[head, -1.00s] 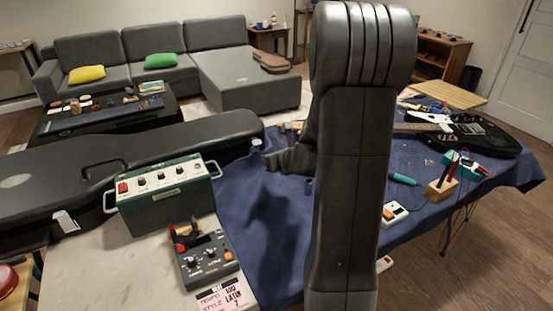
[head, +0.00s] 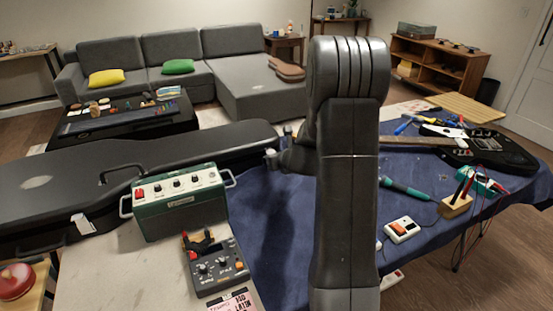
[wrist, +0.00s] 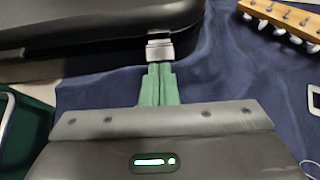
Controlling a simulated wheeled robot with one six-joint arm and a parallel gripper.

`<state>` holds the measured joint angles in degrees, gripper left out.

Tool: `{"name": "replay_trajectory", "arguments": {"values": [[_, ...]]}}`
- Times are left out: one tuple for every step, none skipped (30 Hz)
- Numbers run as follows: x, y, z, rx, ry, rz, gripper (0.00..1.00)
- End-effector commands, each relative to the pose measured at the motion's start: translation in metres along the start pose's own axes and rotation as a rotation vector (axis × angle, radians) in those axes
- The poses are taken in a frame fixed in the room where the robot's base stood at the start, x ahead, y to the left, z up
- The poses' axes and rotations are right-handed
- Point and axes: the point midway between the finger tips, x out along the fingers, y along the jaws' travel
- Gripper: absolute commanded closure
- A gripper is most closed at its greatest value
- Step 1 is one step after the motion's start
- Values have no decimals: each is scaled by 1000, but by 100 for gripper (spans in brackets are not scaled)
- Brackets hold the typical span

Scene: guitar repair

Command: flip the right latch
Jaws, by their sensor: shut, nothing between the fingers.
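The black guitar case (head: 60,180) lies closed on the left, its narrow end pointing right. A silver latch (wrist: 160,48) sits on the case's side edge in the wrist view; a small pale piece (head: 271,158) shows at that end of the case in the head view. My gripper (wrist: 159,68) has its green fingers together and empty. The fingertips are right at the latch's lower edge; I cannot tell whether they touch it. In the head view my arm partly hides the gripper (head: 282,158).
A green amplifier (head: 180,203) and a grey pedal (head: 215,262) stand on the pale table near the case. The cloth beside the case end is mostly clear.

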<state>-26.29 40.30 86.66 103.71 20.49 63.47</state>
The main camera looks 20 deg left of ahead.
Motion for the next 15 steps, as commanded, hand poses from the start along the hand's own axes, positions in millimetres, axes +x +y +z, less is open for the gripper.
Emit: {"name": "replay_trajectory", "arguments": {"values": [[0, 0, 3, -1, 0, 0, 100], [0, 0, 6, -1, 0, 0, 100], [1, 0, 9, -2, 2, 1, 100], [1, 0, 11, -1, 5, 1, 100], [1, 0, 12, -1, 9, 1, 100], [1, 0, 15, 0, 16, 0, 100], [1, 0, 16, 0, 21, 0, 100], [2, 0, 18, 0, 26, 1, 100], [2, 0, 18, 0, 34, 1, 100], [2, 0, 19, 0, 40, 2, 100], [3, 0, 19, 0, 46, 2, 100], [3, 0, 20, 0, 53, 2, 100], [3, 0, 21, 1, 58, 2, 100], [4, 0, 21, 1, 64, 2, 100], [4, 0, 22, 0, 71, 1, 100]]}}
